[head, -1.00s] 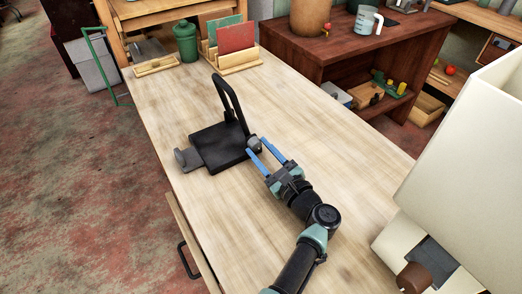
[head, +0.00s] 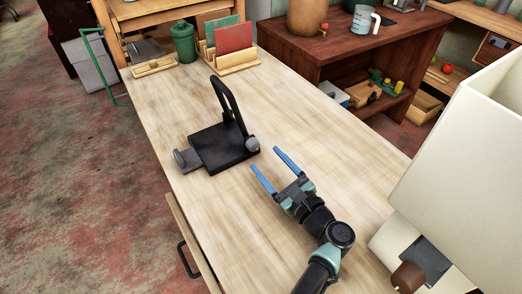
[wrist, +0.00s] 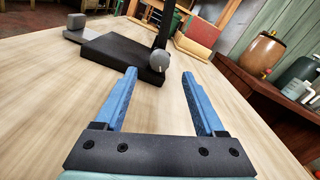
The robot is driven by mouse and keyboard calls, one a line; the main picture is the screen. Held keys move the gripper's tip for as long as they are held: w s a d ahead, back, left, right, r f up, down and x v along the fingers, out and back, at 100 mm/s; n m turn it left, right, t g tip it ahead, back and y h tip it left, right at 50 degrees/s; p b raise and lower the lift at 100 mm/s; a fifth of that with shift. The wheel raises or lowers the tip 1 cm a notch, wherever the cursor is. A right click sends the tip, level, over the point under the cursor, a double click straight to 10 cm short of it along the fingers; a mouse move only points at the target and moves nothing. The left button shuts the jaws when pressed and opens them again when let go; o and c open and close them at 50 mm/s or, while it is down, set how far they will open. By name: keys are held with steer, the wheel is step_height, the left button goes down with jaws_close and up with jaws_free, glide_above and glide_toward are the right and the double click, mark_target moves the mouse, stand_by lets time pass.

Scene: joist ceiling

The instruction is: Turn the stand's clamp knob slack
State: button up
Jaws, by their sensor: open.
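The black stand (head: 222,146) rests on the wooden table, with an upright arched frame and a small grey block at its left end. Its round grey clamp knob (head: 252,143) sits on the right side at the foot of the upright. The knob also shows in the wrist view (wrist: 163,61), ahead of my fingers, with a small light mark near its lower edge. My gripper (head: 267,166) is open and empty, its blue fingers pointing toward the knob with a clear gap between. In the wrist view, my gripper's fingertips (wrist: 159,72) lie apart with bare table between them.
The table (head: 200,215) is clear around the stand and to its front. A green canister (head: 184,42) and a wooden file holder (head: 232,60) stand at the far end. A large cream shade-like object (head: 460,170) rises at the right.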

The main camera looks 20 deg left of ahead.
steer(key=p+v, duration=0.1)
steer(key=v, duration=0.7)
steer(key=shift+s+d, duration=0.1)
steer(key=shift+d, duration=0.05)
